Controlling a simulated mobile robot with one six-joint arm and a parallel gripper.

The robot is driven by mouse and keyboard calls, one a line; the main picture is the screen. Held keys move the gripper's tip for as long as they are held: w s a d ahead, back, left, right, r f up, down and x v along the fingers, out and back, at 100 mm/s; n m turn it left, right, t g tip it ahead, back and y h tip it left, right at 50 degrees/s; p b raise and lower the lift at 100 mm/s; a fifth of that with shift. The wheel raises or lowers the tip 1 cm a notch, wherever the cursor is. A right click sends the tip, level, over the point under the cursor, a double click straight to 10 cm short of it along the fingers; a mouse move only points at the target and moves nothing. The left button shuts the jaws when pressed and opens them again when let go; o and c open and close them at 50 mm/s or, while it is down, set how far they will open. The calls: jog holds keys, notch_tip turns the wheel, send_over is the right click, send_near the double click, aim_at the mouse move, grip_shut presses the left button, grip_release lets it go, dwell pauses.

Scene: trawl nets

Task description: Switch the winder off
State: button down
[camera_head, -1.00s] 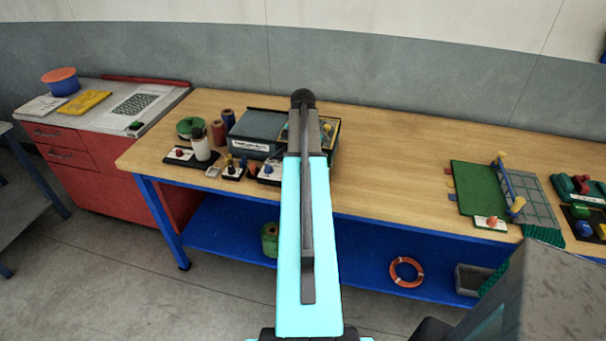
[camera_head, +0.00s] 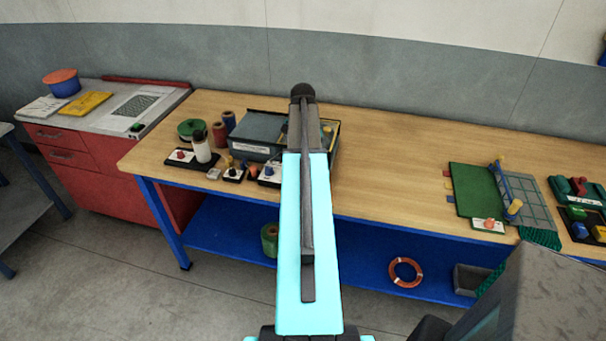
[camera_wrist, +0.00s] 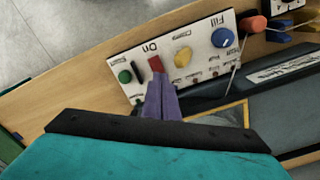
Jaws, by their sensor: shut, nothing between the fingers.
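The winder's white control panel (camera_wrist: 180,58) shows in the wrist view, with a red switch (camera_wrist: 155,63) beside the word "On". A green knob (camera_wrist: 125,76), a yellow knob (camera_wrist: 183,56) and a blue knob (camera_wrist: 222,38) marked "Fill" sit on the same panel. My gripper (camera_wrist: 160,84) is shut and empty, its purple fingertips right at the red switch. I cannot tell whether they touch it. In the head view, my arm hides my gripper and most of the panel; only the panel's end with the blue knob (camera_head: 268,171) shows.
A grey box (camera_head: 257,130) stands behind the panel on the wooden bench (camera_head: 390,150). A white bottle (camera_head: 201,148), spools and small knobbed blocks crowd the left. A green board (camera_head: 478,188) lies at right. The bench between it and my arm is mostly clear.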

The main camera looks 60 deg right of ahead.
jog(key=shift+r+p, duration=1.1)
jog(key=shift+r, duration=0.85)
jog(key=shift+s, duration=0.1)
